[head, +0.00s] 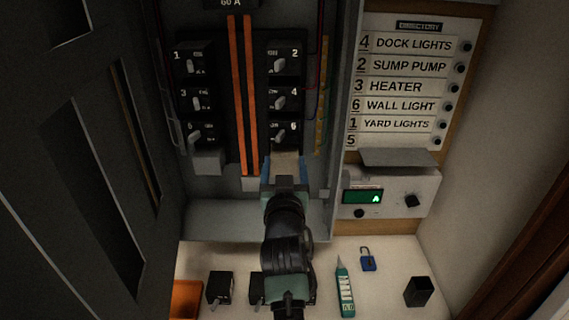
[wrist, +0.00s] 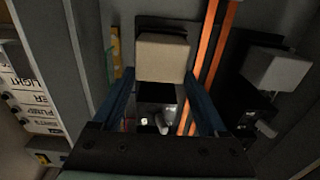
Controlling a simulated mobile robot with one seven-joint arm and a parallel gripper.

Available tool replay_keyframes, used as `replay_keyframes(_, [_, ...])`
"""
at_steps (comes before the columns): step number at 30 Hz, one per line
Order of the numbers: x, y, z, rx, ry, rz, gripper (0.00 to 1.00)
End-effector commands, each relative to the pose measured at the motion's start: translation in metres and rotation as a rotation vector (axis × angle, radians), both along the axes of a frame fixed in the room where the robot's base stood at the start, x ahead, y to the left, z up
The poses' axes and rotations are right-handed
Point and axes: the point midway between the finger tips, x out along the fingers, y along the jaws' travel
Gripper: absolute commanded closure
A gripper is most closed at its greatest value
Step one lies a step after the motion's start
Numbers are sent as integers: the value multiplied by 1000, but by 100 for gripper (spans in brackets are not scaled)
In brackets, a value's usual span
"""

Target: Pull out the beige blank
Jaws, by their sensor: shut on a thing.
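The beige blank (head: 286,161) is a plain block below breaker 6 in the right column of the open panel. In the wrist view the beige blank (wrist: 162,57) sits between the tips of my two blue fingers. My gripper (head: 285,171) is shut on it, with one finger on each side; the fingertips also show in the wrist view (wrist: 160,82). My fingers and wrist hide part of the blank in the head view. I cannot tell whether its back is seated in the slot or clear of it.
A grey-white block (head: 208,162) sits below the left breaker column. Orange bars (head: 243,95) run between the columns. On the shelf lie black breakers (head: 220,288), an orange tray (head: 186,298), a teal tester (head: 345,288), a blue padlock (head: 367,260) and a black box (head: 418,292).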

Motion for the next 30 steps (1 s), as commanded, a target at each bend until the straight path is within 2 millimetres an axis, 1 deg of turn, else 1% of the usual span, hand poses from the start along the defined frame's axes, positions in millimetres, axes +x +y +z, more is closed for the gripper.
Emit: replay_keyframes(30, [-26, 0, 0, 0, 2, -1, 95])
